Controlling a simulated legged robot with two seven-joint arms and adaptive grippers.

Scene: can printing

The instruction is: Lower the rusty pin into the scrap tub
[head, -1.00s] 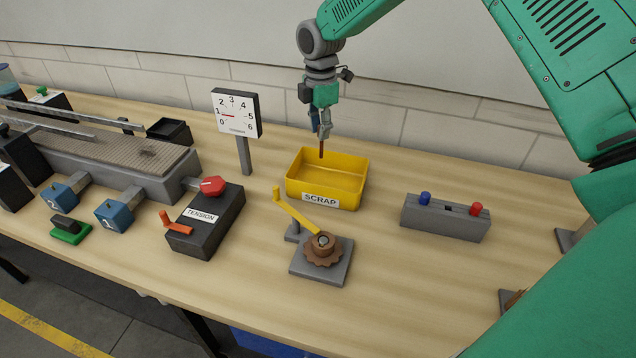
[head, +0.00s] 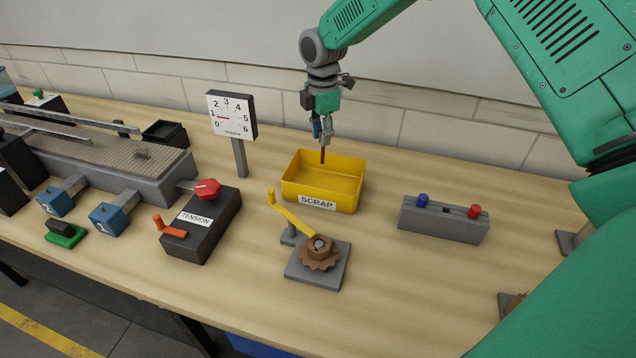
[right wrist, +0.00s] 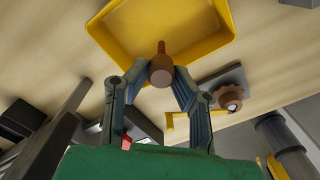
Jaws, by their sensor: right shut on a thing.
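The scrap tub (head: 323,203) is a yellow open box with a SCRAP label, standing on the table in the middle of the head view. My right gripper (head: 323,143) is above the tub, near its back side, pointing down. It is shut on the rusty pin (head: 323,155), a thin reddish-brown rod that hangs roughly upright from the fingertips. In the right wrist view the pin (right wrist: 161,64) shows between the fingertips, over the yellow tub (right wrist: 190,58). The pin's lower end appears at about rim height; I cannot tell how deep it is. My left gripper is not in view.
A brown gear on a grey plate with a yellow crank (head: 296,214) stands in front of the tub. A black tension box (head: 203,224) and a dial gauge (head: 231,116) are to the left. A grey block with blue and red pins (head: 444,219) is to the right.

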